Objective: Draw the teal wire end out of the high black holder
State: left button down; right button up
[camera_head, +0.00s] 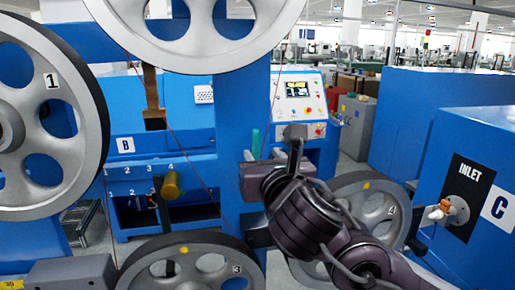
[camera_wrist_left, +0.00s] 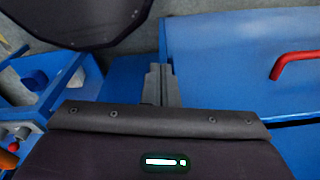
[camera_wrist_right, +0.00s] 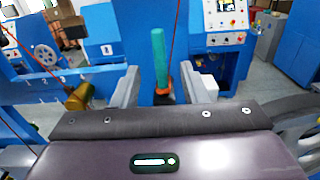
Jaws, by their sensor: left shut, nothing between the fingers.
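The teal wire end (camera_head: 255,140) stands upright just beyond my right gripper (camera_head: 272,146) in the head view. In the right wrist view the teal wire end (camera_wrist_right: 160,58) rises between the two spread fingers of my right gripper (camera_wrist_right: 162,82), with gaps on both sides. Its foot is at an orange-brown piece (camera_wrist_right: 163,92); the black holder is mostly hidden behind the gripper body. My left gripper (camera_wrist_left: 158,74) is shut and empty in the left wrist view, over blue machinery. I cannot make it out in the head view.
Large grey pulleys (camera_head: 60,110) stand at left, top and bottom. A brass-coloured cylinder (camera_head: 172,184) sticks out left of my right gripper. Thin red wire runs past the teal end. A blue cabinet with an INLET plate (camera_head: 468,196) is at right. A red handle (camera_wrist_left: 300,60) is near my left gripper.

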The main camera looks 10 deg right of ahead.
aim_at(257, 141)
jog(key=shift+w+r, duration=0.1)
jog(key=shift+r, duration=0.6)
jog(key=w, duration=0.3)
jog(key=shift+w+f+p, duration=0.15)
jog(key=shift+f+p, duration=0.1)
jog(key=shift+p, duration=0.05)
jog(key=shift+w, duration=1.7)
jog(key=shift+s, duration=0.1)
grip_shut()
pick_arm(q)
jog(key=s, duration=0.3)
jog(key=shift+s+r, duration=0.2)
jog(key=shift+r, duration=0.05)
